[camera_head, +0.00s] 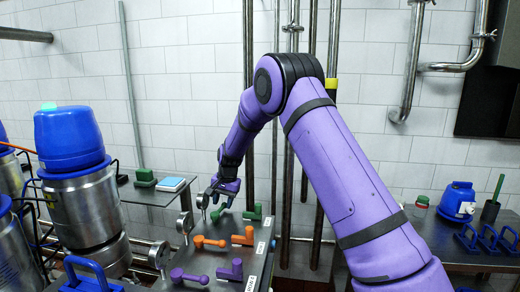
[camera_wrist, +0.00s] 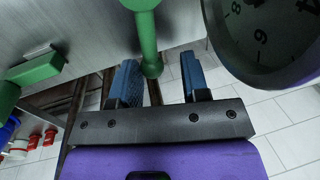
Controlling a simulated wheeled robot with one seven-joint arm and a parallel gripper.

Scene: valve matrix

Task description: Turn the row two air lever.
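A sloping valve panel (camera_head: 215,255) stands low in the middle of the head view. Its far row has a green lever (camera_head: 219,213) and a green handle (camera_head: 252,213). The middle row has an orange lever (camera_head: 208,242) and an orange handle (camera_head: 244,236). The near row is purple, with a lever (camera_head: 189,276) and a handle (camera_head: 231,270). My gripper (camera_head: 218,194) is at the far row. In the wrist view its blue fingers (camera_wrist: 160,84) are apart, with the round end of the green lever (camera_wrist: 150,45) between them, nearer the left finger. I cannot tell whether they touch.
Round gauges stand along the panel's left edge; one (camera_wrist: 265,35) is close to the right finger. White labels (camera_head: 261,248) on the right are unreadable. Blue-topped metal tanks (camera_head: 80,205) stand at left. Dark vertical pipes (camera_head: 248,90) rise behind the panel.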

